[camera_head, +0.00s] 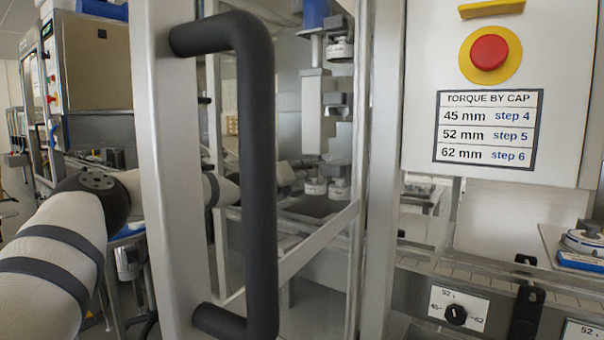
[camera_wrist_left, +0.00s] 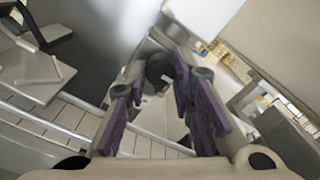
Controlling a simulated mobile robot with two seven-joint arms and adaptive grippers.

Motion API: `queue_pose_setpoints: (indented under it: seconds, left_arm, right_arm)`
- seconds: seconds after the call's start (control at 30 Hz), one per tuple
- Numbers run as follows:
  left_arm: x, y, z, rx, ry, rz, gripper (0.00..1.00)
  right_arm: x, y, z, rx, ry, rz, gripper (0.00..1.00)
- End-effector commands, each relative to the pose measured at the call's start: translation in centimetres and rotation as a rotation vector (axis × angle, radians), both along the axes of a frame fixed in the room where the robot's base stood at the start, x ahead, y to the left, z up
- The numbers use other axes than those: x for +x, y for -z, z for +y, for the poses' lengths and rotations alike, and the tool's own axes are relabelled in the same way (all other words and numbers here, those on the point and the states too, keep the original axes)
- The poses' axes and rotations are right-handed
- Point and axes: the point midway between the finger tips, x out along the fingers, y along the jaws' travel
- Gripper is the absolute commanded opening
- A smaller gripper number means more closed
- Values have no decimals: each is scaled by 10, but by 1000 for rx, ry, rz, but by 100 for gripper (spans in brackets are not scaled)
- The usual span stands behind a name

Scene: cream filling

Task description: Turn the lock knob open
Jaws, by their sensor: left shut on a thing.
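My left arm comes in from the left in the head view and passes behind the light door post. Its far end is partly hidden by the post and the black handle, so the fingers are hard to make out there. In the left wrist view, my left gripper (camera_wrist_left: 160,62) has its two purple-padded fingers on either side of a dark round knob (camera_wrist_left: 158,72). The gripper is shut on it. The knob's turned position cannot be told. My right gripper is in neither view.
A large black door handle (camera_head: 257,170) stands upright close in front. A panel to the right has a red button (camera_head: 489,52) and a torque chart (camera_head: 488,128). A small black selector dial (camera_head: 456,314) is below. Machine parts stand behind the door frame.

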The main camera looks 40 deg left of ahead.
Motion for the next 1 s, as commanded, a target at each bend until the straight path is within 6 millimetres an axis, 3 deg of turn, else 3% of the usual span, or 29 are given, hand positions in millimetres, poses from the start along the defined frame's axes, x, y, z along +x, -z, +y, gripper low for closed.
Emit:
queue_pose_setpoints:
  seconds: [0.23,0.27,0.33,0.37,0.67,1.0]
  left_arm:
    - [0,-1,0,-1,1,-3,0]
    - [0,-1,0,-1,1,-3,24]
    - [0,-1,0,-1,1,-3,40]
    - [0,-1,0,-1,1,-3,43]
    - [0,-3,0,0,1,-2,43]
    - [1,-63,-1,-3,-1,-3,43]
  right_arm:
    - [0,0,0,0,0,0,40]
    - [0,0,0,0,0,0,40]
    - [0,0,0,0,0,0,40]
    - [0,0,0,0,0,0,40]
    - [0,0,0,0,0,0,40]
    - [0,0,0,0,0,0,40]
